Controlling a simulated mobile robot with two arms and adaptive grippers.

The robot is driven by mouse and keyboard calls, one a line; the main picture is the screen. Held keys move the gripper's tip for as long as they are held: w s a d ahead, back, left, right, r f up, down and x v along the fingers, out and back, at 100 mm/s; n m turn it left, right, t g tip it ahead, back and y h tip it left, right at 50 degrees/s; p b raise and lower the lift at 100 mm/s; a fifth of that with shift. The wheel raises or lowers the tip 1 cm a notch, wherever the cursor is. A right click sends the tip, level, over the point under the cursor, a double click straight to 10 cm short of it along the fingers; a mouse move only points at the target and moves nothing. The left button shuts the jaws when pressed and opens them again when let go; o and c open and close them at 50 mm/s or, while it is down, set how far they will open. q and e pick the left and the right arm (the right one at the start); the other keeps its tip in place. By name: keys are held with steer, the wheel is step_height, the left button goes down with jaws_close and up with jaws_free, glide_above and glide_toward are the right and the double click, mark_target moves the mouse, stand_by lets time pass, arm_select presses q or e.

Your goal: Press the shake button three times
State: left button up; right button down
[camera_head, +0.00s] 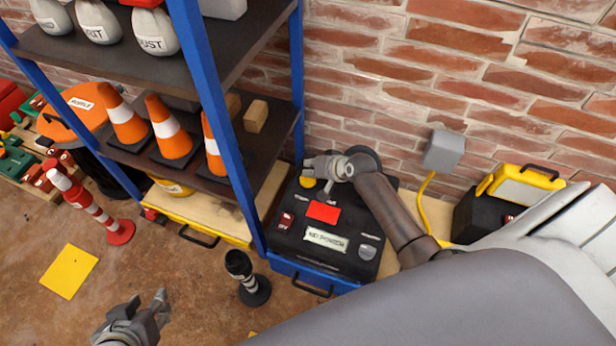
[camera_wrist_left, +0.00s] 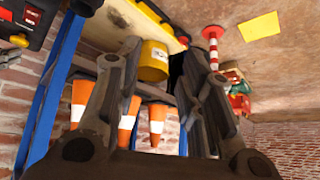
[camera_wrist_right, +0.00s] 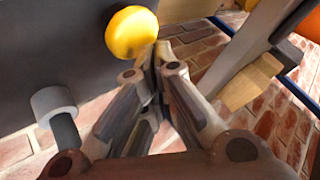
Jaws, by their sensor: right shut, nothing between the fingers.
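A black control box (camera_head: 340,262) with a blue base stands against the brick wall. On its top are a yellow round button (camera_head: 307,183), a red rectangular part (camera_head: 322,211), a small red switch (camera_head: 286,220), a label plate (camera_head: 326,239) and a grey knob (camera_head: 367,252). I cannot read a shake label. My right gripper (camera_head: 308,164) is shut and empty at the box's far left corner. In the right wrist view its fingertips (camera_wrist_right: 155,55) are beside the yellow button (camera_wrist_right: 131,33); contact is unclear. My left gripper (camera_head: 145,312) is open and empty, low over the floor.
A blue-framed shelf (camera_head: 222,110) with traffic cones (camera_head: 170,128) and sacks stands left of the box. A grey wall box (camera_head: 443,150) with a yellow cable is at right. Floor around the yellow sheet (camera_head: 69,271) is clear.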

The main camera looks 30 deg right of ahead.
steer(key=shift+r, duration=0.3)
steer(key=shift+p, duration=0.3)
arm_select(q)
steer(key=s, duration=0.1)
steer(key=s+f+g, duration=0.1)
steer(key=s+a+g, duration=0.1)
steer(key=s, duration=0.1)
steer(key=shift+a+f, duration=0.1)
steer(key=shift+f, duration=0.15)
steer(key=shift+w, duration=0.15)
